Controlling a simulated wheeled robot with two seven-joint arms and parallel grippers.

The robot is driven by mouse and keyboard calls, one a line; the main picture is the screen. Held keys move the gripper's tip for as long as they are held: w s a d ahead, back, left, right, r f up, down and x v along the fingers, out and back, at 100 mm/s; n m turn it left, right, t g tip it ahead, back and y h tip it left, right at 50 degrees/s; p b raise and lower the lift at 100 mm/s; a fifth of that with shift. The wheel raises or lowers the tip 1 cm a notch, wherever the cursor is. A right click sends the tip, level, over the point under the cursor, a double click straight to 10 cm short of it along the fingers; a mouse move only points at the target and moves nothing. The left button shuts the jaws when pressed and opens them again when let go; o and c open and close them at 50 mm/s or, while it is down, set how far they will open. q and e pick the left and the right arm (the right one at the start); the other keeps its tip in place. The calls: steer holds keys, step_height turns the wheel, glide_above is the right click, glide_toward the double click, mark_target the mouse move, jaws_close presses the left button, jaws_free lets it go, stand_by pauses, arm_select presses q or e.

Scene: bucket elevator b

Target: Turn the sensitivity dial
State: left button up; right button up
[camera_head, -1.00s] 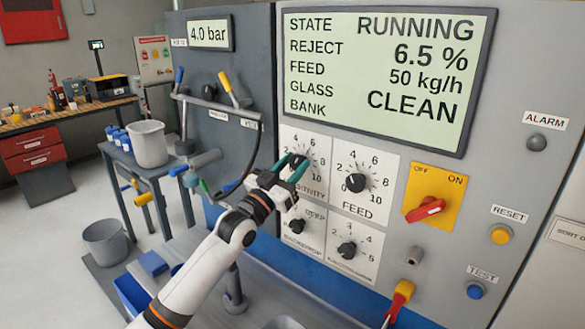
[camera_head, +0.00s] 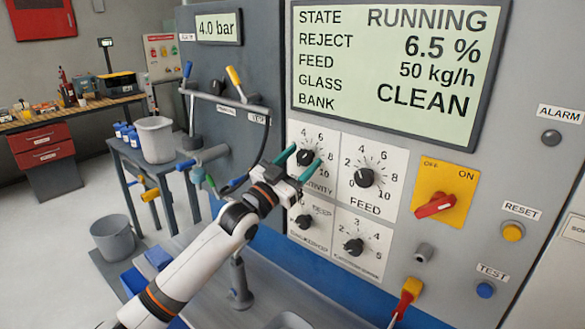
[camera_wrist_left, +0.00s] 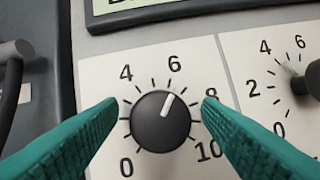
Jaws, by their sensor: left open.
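The sensitivity dial (camera_head: 305,157) is a black round knob on a white scale plate, upper left of the group of dials on the grey panel. In the left wrist view the dial (camera_wrist_left: 160,121) sits centred, its white pointer a little past 6. My left gripper (camera_head: 297,164) is open, with teal fingers in front of the dial. In the wrist view one finger (camera_wrist_left: 75,138) is left of the knob and the other (camera_wrist_left: 245,140) is right of it; both look apart from it. The arm partly covers the plate's lettering. My right gripper is not in view.
The feed dial (camera_head: 364,177) is close on the right, with two smaller dials (camera_head: 304,221) (camera_head: 354,246) below. The screen (camera_head: 390,65) is above. A red switch on a yellow plate (camera_head: 440,190) is farther right. Pipework with coloured handles (camera_head: 222,104) stands left of the dials.

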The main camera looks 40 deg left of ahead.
arm_select(q)
steer(key=shift+s+f, duration=0.35)
steer(key=b+v, duration=0.3)
steer(key=v, duration=0.8)
steer(key=shift+r+b, duration=0.2)
steer(key=shift+b, duration=0.2)
steer(key=shift+s+a, duration=0.1)
